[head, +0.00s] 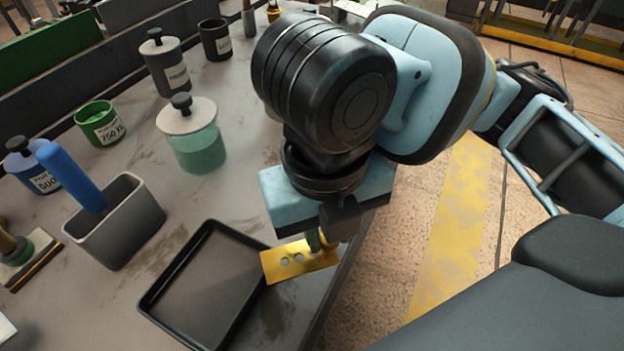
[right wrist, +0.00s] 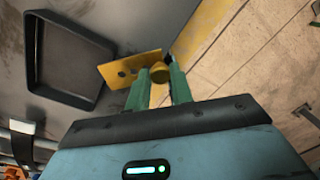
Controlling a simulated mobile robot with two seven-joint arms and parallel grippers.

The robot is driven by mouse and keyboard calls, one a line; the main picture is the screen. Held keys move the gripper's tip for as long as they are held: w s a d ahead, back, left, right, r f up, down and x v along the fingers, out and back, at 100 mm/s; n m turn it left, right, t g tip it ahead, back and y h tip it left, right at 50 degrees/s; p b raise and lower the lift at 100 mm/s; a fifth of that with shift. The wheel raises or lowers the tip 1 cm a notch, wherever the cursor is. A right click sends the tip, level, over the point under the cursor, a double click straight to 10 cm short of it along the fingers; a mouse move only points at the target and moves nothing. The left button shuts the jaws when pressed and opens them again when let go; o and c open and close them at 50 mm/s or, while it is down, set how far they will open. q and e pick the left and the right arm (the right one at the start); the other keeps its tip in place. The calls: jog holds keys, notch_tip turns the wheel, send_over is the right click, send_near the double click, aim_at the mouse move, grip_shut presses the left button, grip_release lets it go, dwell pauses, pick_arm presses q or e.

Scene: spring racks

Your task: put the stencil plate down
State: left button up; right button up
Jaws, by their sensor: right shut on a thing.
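The stencil plate (head: 290,263) is a flat yellow plate with round holes. In the head view it is at the right edge of the black tray, near the table's edge. My right gripper (head: 318,238) is above its right end. In the right wrist view the stencil plate (right wrist: 128,70) has a round yellow knob, and the green fingers of my right gripper (right wrist: 160,82) are shut on that knob. I cannot tell whether the plate touches the table or the tray. My left gripper is not in view.
The black tray (head: 165,299) lies empty on the grey table (head: 110,190). A grey bin (head: 120,237) with a blue-handled thing, a green-filled jar (head: 195,150), a green cup (head: 100,125) and other jars stand left and behind. The floor lies right of the table edge.

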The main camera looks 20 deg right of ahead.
jog(key=w+d, duration=0.1)
jog(key=w, duration=0.2)
jog(key=w+d+b, duration=0.1)
jog(key=w+d, duration=0.1)
jog(key=w, duration=0.2)
jog(key=w+d+f, duration=0.1)
jog(key=w, duration=0.3)
jog(key=shift+w+d+f, duration=0.1)
jog(key=shift+d, duration=0.3)
jog(key=shift+w+d, duration=0.1)
jog(key=shift+w, duration=0.15)
jog(key=shift+f+b, duration=0.7)
jog(key=shift+f, duration=1.1)
jog(key=o, duration=0.8)
jog(key=shift+f, duration=0.1)
